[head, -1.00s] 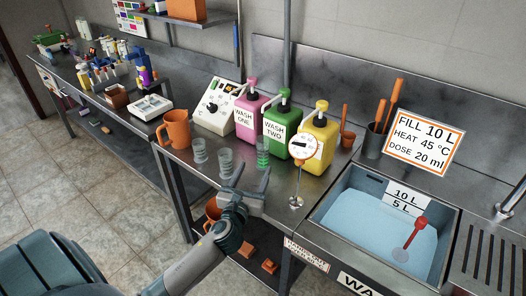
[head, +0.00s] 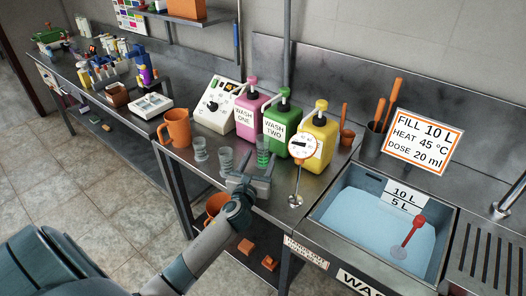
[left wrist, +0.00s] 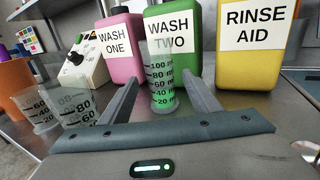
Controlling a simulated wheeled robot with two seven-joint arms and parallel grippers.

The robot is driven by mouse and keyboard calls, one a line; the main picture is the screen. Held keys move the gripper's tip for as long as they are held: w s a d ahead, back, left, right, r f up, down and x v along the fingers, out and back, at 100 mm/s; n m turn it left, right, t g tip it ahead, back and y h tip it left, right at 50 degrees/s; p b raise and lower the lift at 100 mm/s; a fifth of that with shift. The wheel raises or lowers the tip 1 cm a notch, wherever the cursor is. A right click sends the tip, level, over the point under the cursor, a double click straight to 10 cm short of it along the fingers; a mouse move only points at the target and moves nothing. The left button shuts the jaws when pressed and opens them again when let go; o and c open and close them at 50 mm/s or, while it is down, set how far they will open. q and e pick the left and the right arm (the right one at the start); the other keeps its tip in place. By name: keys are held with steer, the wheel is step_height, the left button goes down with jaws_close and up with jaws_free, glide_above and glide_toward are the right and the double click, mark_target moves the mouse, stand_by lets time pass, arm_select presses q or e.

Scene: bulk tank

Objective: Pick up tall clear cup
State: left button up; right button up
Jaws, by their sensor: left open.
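The tall clear cup (head: 263,150) stands upright on the steel counter, in front of the green jug, which tints it green. In the left wrist view the cup (left wrist: 160,82) shows its marks up to 100, centred between my fingers. My left gripper (head: 253,170) is open and empty, low at the counter's front edge, pointing at the cup. In the head view its fingertips are just in front of the cup. Whether the fingers reach around the cup's base I cannot tell. My right gripper is in neither view.
Two shorter clear cups (head: 225,160) (head: 199,149) stand left of the tall one, near an orange mug (head: 176,128). Pink (head: 248,115), green (head: 276,128) and yellow (head: 318,140) jugs stand close behind. A dial thermometer (head: 302,148) stands to the right, beside the sink (head: 452,225).

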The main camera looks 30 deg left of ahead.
mark_target(261, 156)
arm_select(q)
steer(key=shift+x, duration=1.8)
steer(key=shift+f, duration=0.15)
steer(key=shift+c, duration=0.6)
steer(key=c, duration=1.1)
steer(key=shift+c, duration=0.2)
steer(key=shift+s, duration=0.1)
